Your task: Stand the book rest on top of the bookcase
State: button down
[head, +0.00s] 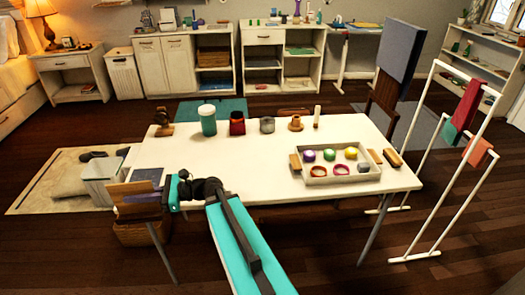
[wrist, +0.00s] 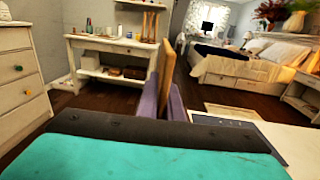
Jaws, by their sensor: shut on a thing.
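My gripper (head: 160,196) is at the left front corner of the white table, shut on a brown wooden piece (head: 132,194) that looks like the book rest. In the wrist view the purple fingers (wrist: 164,103) stand on both sides of the upright wooden board (wrist: 166,72), seen edge-on. In the head view the held piece shows as slanted wooden panels, partly hidden by my gripper. A white shelf unit (head: 453,55) at the far right looks like the bookcase; its top carries a few small items.
The white table (head: 240,165) holds a tray (head: 343,180), cups and a jar (head: 208,122). A grey bin (head: 100,180) and wicker basket (head: 135,234) stand at its left.

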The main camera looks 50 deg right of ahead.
jog(key=shift+a, duration=0.2)
jog(key=shift+d, duration=0.1)
jog(key=d+r+m+t+h, duration=0.2)
jog(key=d+h, duration=0.1)
jog(key=d, duration=1)
jog(key=d+r+m+t+h+b, duration=0.1)
jog(key=d+m+t+h, duration=0.15)
jog(key=d, duration=1.05)
jog(key=d+r+m+t+h, duration=0.2)
jog(key=d+m+h, duration=0.1)
jog(key=d, duration=1)
jog(key=s+d+r+m+h, duration=0.1)
jog(key=s+d+h, duration=0.1)
jog(key=d, duration=0.5)
jog(key=s+d+r+m+h, duration=0.1)
jog(key=s+d+h, duration=0.1)
jog(key=s+d, duration=0.3)
jog(key=d, duration=0.3)
jog(key=shift+d+r+t+h+b, duration=0.15)
jog(key=shift+r+t+h+b, duration=0.1)
jog(key=shift+t+h+b, duration=0.1)
jog(key=shift+s+f, duration=0.1)
notch_tip(320, 180, down, 6)
jog(key=shift+f, duration=0.15)
